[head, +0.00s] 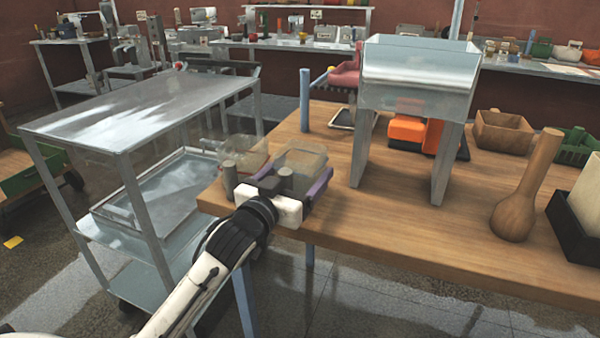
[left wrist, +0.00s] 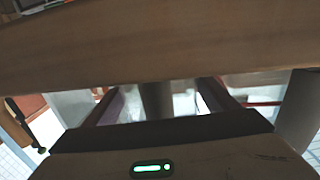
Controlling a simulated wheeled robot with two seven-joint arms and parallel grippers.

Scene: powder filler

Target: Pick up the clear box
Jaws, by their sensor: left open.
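A clear, see-through box (head: 303,160) is at the left end of the wooden table. My left gripper (head: 297,180) is open at the table's left front corner, close in front of the clear box. Its purple-edged fingers point toward the box; I cannot tell whether they touch it. The left gripper's fingers (left wrist: 158,104) also show in the left wrist view, spread apart under a wide tan band, with pale see-through surfaces behind them. A second clear container (head: 238,150) sits just left of the box, partly hidden. My right gripper is not in view.
A metal hopper stand (head: 418,75) stands on the wooden table (head: 400,235), with an orange device (head: 406,130) behind its legs. A blue post (head: 304,100) rises behind the box. A metal cart (head: 130,110) stands left.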

